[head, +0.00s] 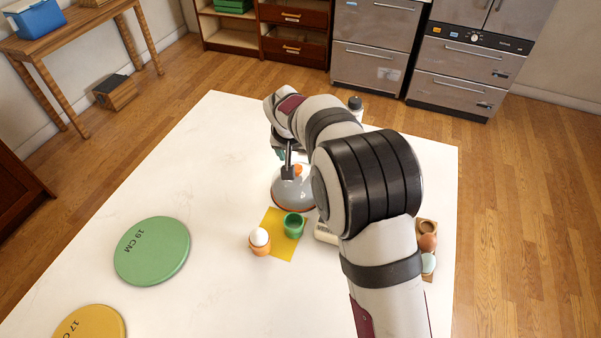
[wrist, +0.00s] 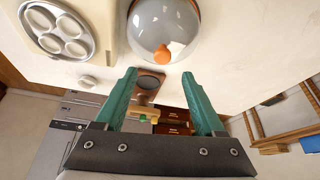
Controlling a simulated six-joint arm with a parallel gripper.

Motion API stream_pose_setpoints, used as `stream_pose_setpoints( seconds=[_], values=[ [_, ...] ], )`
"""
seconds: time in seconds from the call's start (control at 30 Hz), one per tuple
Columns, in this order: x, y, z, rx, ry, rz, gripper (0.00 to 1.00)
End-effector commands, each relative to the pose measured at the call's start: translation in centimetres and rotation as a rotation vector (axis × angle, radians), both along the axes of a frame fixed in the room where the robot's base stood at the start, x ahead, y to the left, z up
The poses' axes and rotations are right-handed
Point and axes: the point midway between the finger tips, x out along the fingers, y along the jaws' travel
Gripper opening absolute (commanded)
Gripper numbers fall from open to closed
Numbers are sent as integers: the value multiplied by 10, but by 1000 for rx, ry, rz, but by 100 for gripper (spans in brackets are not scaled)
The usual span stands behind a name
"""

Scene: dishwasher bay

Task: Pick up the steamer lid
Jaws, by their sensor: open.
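The steamer lid (head: 291,203) is a clear greyish dome with an orange rim and an orange knob. It sits on the white table, partly hidden by my arm in the head view. In the wrist view the lid (wrist: 178,18) is at the top centre, with its knob (wrist: 163,54) pointing towards my gripper. My gripper (wrist: 158,75) is open and empty. Its two teal fingers are spread, and the knob appears just past the fingertips, between their lines. In the head view the fingers are mostly hidden by the arm near the lid.
A yellow napkin (head: 282,248) holds a green cup (head: 293,226) and an orange egg cup with an egg (head: 260,238), close in front of the lid. A pale appliance with round cups (wrist: 62,32) stands beside it.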

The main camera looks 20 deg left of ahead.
Motion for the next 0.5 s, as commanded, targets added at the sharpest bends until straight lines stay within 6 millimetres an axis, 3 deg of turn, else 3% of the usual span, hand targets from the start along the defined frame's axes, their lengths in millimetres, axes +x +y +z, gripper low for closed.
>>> stream_pose_setpoints(
  seconds=[0.3, 0.5],
  values=[
    [16, 6, -50, -1, -1, -3, 71],
    [19, 7, -55, 1, -4, -2, 71]
  ],
)
